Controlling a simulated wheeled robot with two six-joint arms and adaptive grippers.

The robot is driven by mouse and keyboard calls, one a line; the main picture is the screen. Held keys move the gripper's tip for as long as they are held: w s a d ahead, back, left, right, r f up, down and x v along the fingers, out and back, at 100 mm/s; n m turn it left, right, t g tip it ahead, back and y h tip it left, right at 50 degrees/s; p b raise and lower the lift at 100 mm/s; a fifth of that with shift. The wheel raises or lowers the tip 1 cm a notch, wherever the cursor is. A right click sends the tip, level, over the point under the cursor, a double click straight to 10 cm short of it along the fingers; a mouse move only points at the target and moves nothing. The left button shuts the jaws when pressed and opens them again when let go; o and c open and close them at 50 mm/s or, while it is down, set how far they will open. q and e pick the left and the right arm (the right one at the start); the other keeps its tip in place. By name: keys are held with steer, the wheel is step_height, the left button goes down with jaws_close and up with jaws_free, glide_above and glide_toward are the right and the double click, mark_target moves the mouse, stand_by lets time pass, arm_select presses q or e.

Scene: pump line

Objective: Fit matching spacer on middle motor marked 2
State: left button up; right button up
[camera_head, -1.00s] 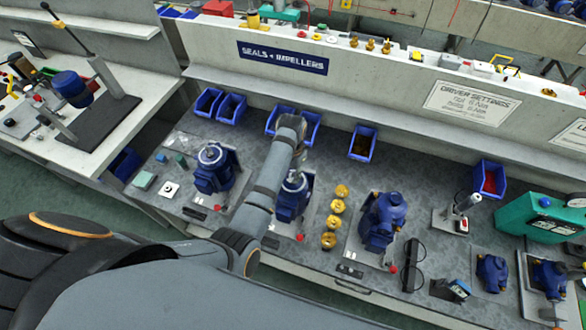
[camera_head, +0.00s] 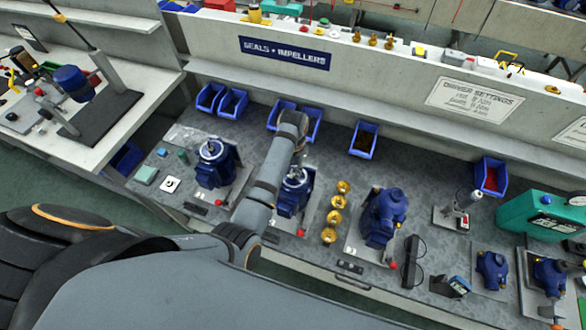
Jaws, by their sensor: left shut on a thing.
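The middle motor (camera_head: 291,200) is blue and stands upright on its plate, between a left blue motor (camera_head: 213,165) and a larger blue unit (camera_head: 383,218) to the right. My left arm reaches in from the left and its wrist hides part of the middle motor. My left gripper (camera_head: 298,170) points down just over that motor's top. It is shut on a small part that is mostly hidden and too small to identify. I cannot tell whether the part touches the shaft. The motor's number mark is not readable. My right gripper is out of view.
Several brass impellers (camera_head: 337,205) stand in a row right of the middle motor. Blue bins (camera_head: 362,140) line the back of the bench.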

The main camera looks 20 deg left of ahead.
arm_select(q)
steer(key=shift+f, duration=0.15)
stand_by(0.6)
steer(key=o, duration=0.8)
steer(key=shift+o, duration=0.2)
steer(key=o, duration=0.6)
steer(key=o, duration=0.4)
step_height(320, 180, up, 9)
steer(key=shift+d, duration=0.15)
